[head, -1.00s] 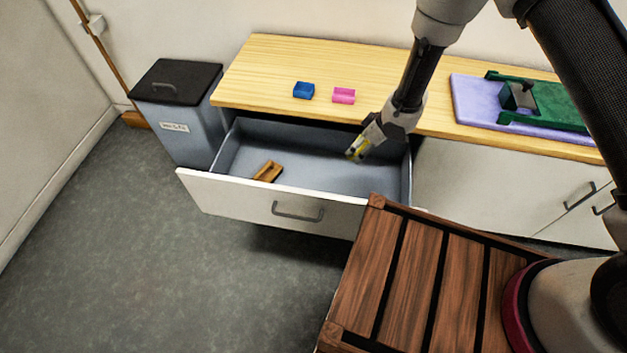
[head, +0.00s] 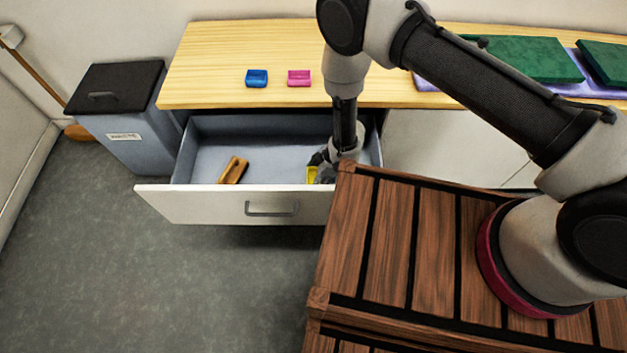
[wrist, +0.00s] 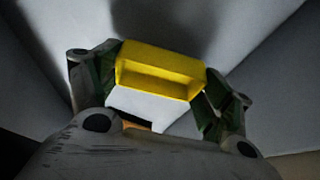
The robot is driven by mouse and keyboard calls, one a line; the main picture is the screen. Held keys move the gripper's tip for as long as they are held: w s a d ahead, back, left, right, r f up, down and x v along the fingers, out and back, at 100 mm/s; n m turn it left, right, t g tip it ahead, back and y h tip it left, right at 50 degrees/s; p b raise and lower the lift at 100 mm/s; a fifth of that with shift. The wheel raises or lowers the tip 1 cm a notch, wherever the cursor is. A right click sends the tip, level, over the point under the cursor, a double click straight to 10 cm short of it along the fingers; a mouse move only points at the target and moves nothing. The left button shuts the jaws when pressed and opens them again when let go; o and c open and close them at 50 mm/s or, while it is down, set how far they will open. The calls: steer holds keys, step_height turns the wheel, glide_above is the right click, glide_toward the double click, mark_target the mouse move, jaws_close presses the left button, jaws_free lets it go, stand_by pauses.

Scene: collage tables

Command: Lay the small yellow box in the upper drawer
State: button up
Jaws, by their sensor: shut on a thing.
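The small yellow box (head: 312,174) is down inside the open upper drawer (head: 270,210), near its right front corner. My gripper (head: 320,168) reaches into the drawer from above. In the wrist view the yellow box (wrist: 160,72) sits between the two fingers of my gripper (wrist: 160,85), which are shut on its ends. The box's open side shows there. I cannot tell whether it touches the drawer floor. My wrist hides part of the box in the head view.
A wooden-brown block (head: 233,170) lies in the drawer's left part. A blue box (head: 256,78) and a pink box (head: 299,78) stand on the wooden counter (head: 215,60). A black-lidded bin (head: 130,130) stands left of the drawer. The drawer's middle is clear.

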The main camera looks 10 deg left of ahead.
steer(key=shift+f, duration=1.7)
steer(key=shift+f, duration=0.15)
steer(key=o, duration=0.7)
steer(key=v, duration=1.2)
